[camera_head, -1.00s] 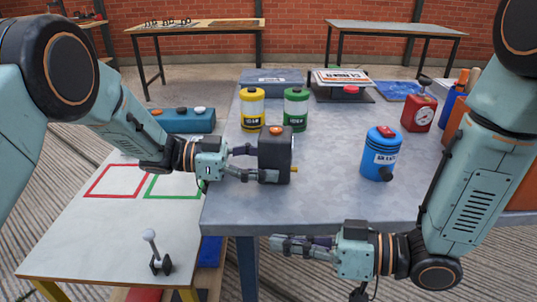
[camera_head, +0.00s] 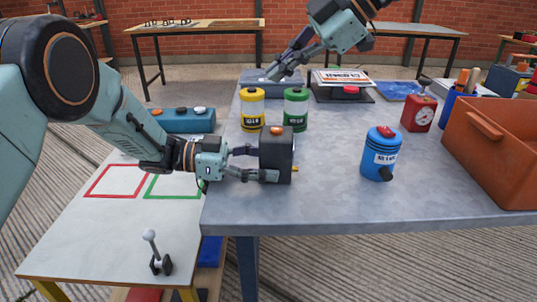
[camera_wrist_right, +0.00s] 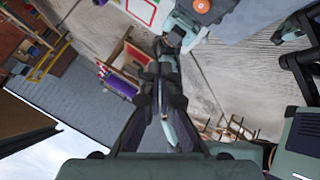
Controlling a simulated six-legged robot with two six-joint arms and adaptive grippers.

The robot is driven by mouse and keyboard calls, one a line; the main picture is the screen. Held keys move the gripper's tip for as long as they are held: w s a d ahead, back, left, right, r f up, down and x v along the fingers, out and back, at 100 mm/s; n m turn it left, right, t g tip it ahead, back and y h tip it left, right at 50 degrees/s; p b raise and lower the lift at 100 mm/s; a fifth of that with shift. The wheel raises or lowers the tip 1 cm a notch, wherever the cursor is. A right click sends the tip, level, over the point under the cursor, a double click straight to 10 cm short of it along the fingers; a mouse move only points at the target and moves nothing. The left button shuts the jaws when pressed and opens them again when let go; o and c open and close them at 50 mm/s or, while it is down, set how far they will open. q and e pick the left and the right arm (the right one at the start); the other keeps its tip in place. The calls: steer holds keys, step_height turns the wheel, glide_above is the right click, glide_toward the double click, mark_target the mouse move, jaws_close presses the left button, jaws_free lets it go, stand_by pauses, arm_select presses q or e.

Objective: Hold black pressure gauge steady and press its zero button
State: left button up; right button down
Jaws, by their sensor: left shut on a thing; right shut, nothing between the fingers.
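The black pressure gauge (camera_head: 283,160) is a dark box at the left edge of the grey table, with an orange button (camera_head: 276,130) on top and a small brass fitting low on its right side. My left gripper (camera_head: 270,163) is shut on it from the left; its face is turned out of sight. My right gripper (camera_head: 270,75) is shut and empty, raised in the air and above the gauge in the picture, clear of the button. Its closed fingers (camera_wrist_right: 165,55) also show in the right wrist view.
A yellow canister (camera_head: 252,108) and a green canister (camera_head: 295,110) stand just behind the gauge. A blue canister (camera_head: 380,154), a red gauge (camera_head: 419,112) and an orange bin (camera_head: 500,145) are to the right. A low white table (camera_head: 100,235) with a lever stands front left.

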mark_target(280, 130)
steer(key=shift+w+f, duration=0.15)
steer(key=shift+f, duration=3.95)
steer(key=shift+f, duration=0.15)
steer(key=shift+f, duration=0.35)
steer(key=shift+r, duration=0.5)
